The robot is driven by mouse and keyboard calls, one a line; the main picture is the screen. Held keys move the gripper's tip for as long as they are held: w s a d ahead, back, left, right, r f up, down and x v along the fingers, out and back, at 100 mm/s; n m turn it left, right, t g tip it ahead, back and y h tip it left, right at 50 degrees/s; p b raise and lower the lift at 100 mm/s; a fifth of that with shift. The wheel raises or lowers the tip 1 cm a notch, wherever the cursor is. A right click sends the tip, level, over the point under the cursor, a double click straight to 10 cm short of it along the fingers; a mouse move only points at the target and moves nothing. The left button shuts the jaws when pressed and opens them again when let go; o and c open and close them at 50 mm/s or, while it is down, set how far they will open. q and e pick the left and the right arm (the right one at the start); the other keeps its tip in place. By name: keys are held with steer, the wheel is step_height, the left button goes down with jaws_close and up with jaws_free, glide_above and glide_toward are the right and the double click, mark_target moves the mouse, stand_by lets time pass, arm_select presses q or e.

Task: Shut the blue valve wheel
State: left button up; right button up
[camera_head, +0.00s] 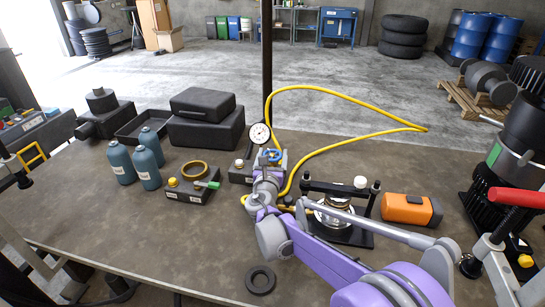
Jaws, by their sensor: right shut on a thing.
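The blue valve wheel (272,155) is near the middle of the workbench, just below a round white dial gauge (259,134). My right arm, purple and grey, reaches up to it from the lower right. My right gripper (269,163) is at the wheel and shut on it. The gripper and wrist hide part of the wheel and most of the valve body below it. Whether the valve is open or shut cannot be told from here. My left gripper is not in view.
A yellow hose (345,93) loops behind the wheel. A dark post (267,60) rises behind the gauge. Right are a press frame (340,190) and an orange box (408,209). The front-left bench is clear.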

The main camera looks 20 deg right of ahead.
steer(key=shift+a+f+m+g+h, duration=0.1)
steer(key=shift+a+m+g+h, duration=0.05)
steer(key=shift+m+g+h, duration=0.65)
steer(key=shift+m+g+h+b, duration=0.3)
steer(key=shift+m+g+h, duration=0.5)
steer(key=shift+h, duration=0.4)
steer(key=m+g+h, duration=0.2)
steer(key=g, duration=0.1)
steer(key=m+g+h, duration=0.1)
steer(key=m+g, duration=0.1)
steer(key=g, duration=0.1)
steer(key=shift+m+h+p, duration=0.3)
steer(key=shift+h, duration=0.1)
steer(key=shift+s+d+g, duration=0.1)
steer(key=shift+d+g, duration=0.1)
steer(key=shift+g, duration=0.1)
steer(key=o, duration=1.2)
steer(key=v, duration=1.1)
steer(key=shift+b, duration=0.4)
